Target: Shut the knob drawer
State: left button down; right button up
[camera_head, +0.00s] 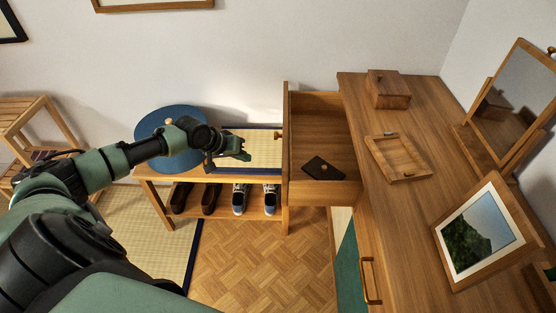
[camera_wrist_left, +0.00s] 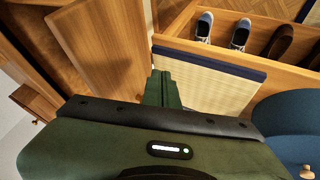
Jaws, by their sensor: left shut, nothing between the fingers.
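The knob drawer (camera_head: 322,187) is pulled out to the left from the wooden dresser (camera_head: 405,205) in the head view. Its front panel faces left and carries a small round knob (camera_head: 278,134). A dark flat item (camera_head: 323,168) lies inside it. My left gripper (camera_head: 246,152) is shut and empty, to the left of the drawer front, with a gap between them. In the left wrist view the shut fingers (camera_wrist_left: 163,88) are beside a wooden panel (camera_wrist_left: 105,45) that looks like the drawer front. I cannot make out the knob there. My right gripper is not in view.
A low bench (camera_head: 163,174) with a woven mat, a blue round cushion (camera_head: 172,135) and shoes (camera_head: 240,197) below stands under my left gripper. The dresser top holds a box (camera_head: 388,88), a tray (camera_head: 412,172), a mirror (camera_head: 520,95) and a framed picture (camera_head: 480,232).

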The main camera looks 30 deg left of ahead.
pick_arm(q)
notch_tip(320, 180, up, 4)
jog(key=d, duration=0.1)
jog(key=w+d+f, duration=0.5)
jog(key=w+f, duration=0.2)
jog(key=shift+d+h, duration=0.3)
jog(key=shift+h, duration=0.1)
jog(key=shift+w+d+f, duration=0.1)
jog(key=shift+w, duration=0.05)
jog(key=w+d, duration=0.5)
jog(key=d, duration=0.4)
jog(key=w+d, duration=0.6)
jog(key=d, duration=0.2)
jog(key=shift+d, duration=0.4)
